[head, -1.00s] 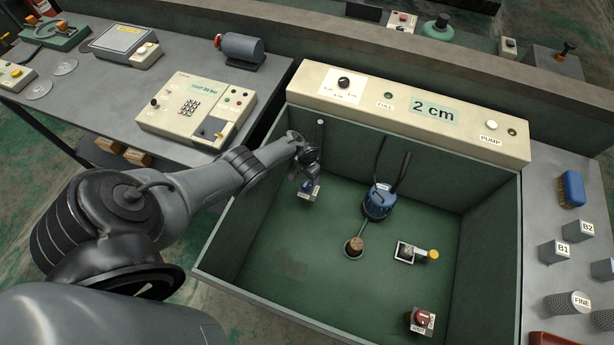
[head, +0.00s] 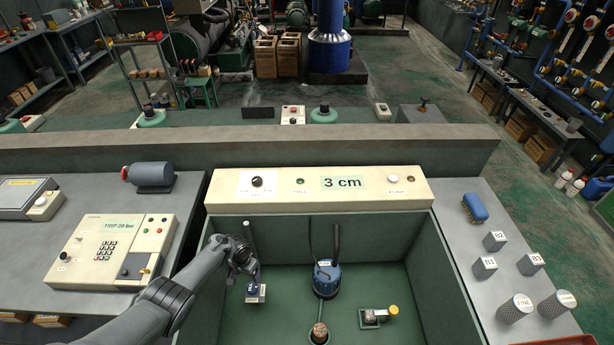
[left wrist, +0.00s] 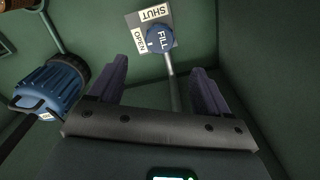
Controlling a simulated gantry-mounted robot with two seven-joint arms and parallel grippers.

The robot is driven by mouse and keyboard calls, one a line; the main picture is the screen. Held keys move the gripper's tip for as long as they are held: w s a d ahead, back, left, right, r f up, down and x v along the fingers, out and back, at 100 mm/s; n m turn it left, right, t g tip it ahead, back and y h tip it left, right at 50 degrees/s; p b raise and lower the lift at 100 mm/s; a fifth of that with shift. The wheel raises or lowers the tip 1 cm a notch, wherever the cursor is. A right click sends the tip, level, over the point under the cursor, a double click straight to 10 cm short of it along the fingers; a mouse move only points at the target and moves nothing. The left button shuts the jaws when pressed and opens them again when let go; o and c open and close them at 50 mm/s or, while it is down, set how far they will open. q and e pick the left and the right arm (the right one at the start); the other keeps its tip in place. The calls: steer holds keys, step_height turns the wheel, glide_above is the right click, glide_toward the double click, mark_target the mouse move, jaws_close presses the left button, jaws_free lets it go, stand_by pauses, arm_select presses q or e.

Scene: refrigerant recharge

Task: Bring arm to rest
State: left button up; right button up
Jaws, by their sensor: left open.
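My left gripper (head: 246,270) reaches into the green-walled tank (head: 420,285) at its left side. In the left wrist view its two dark fingers (left wrist: 155,85) are apart with nothing between them. Just beyond the fingertips is the blue FILL valve knob (left wrist: 159,38) on a plate marked OPEN and SHUT. In the head view the valve (head: 255,290) sits just below the gripper. I cannot tell whether the fingers touch it. My right gripper is not in view.
A blue pump (head: 326,278) with hoses stands in the tank's middle. The control panel (head: 290,191) behind reads 3 cm. A keypad box (head: 110,250) is on the left bench. A blue brush (head: 475,208) and several small blocks lie on the right bench.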

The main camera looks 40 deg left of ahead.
arm_select(q)
steer(key=shift+d, duration=0.1)
steer(key=s+d+r+m+t+y, duration=0.1)
steer(key=s+d+r+m, duration=0.15)
steer(key=d, duration=0.35)
steer(key=s+d+r+m, duration=0.1)
steer(key=d+r, duration=0.3)
steer(key=d, duration=0.3)
steer(key=s+d+r+m+t+y, duration=0.1)
steer(key=s+d+r, duration=0.15)
steer(key=d, duration=0.35)
steer(key=s+d+r+t+h, duration=0.1)
steer(key=s+d+r, duration=0.45)
steer(key=r, duration=0.35)
steer(key=s+d+r+t+h, duration=0.1)
steer(key=s+d+r, duration=0.45)
steer(key=r, duration=0.35)
step_height(320, 180, up, 26)
steer(key=p, duration=2.6)
steer(key=shift+a, duration=0.35)
steer(key=shift+f, duration=0.15)
